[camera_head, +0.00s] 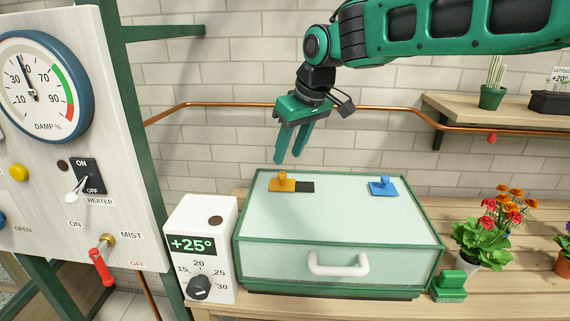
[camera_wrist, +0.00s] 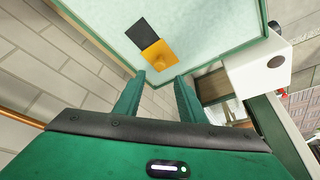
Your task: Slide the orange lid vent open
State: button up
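The orange lid vent (camera_head: 282,183) is a flat slider with a small knob on the lid (camera_head: 335,205) of a pale green propagator box. A dark opening (camera_head: 305,187) shows directly to its right, so the slider covers only part of that area. In the wrist view the orange vent (camera_wrist: 155,54) lies ahead of the fingertips, with the dark opening (camera_wrist: 142,31) beside it. My gripper (camera_head: 289,160) is above and behind the lid's back edge, fingers pointing down. Its two green fingers (camera_wrist: 160,78) are apart with nothing between them.
A blue vent (camera_head: 383,186) with a knob sits on the lid's right side. A white thermostat box (camera_head: 200,248) stands left of the propagator. Flower pots (camera_head: 487,238) and a green block (camera_head: 449,286) are to the right. A copper pipe (camera_head: 390,108) runs along the wall.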

jog(key=shift+v, duration=2.05)
jog(key=s+d+f+m, duration=0.2)
jog(key=d, duration=0.6)
jog(key=s+d+f+m+h, duration=0.1)
jog(key=s+d+f+m, duration=0.1)
jog(key=d, duration=0.7)
jog(key=s+d+f+m+h, duration=0.1)
jog(key=s+d+f+m, duration=0.1)
jog(key=d, duration=0.7)
jog(key=shift+s+d+f+m+g, duration=0.1)
jog(key=shift+s+m+g, duration=0.1)
jog(key=shift+s, duration=0.2)
jog(key=shift+s+d+f+m+g, duration=0.1)
jog(key=shift+s+m, duration=0.1)
jog(key=shift+s, duration=0.25)
jog(key=s+d+f+m+g, duration=0.1)
jog(key=s+d+f, duration=0.3)
jog(key=s, duration=0.4)
jog(key=s+d+f+m, duration=0.3)
jog(key=s+d, duration=0.3)
jog(key=s, duration=0.3)
jog(key=s+d+f+m+g, duration=0.1)
jog(key=s+d+f+m, duration=0.3)
jog(key=s, duration=0.4)
jog(key=shift+s+d+f+g+h, duration=0.2)
jog(key=shift+d+f+g+h, duration=0.15)
jog(key=shift+d, duration=0.3)
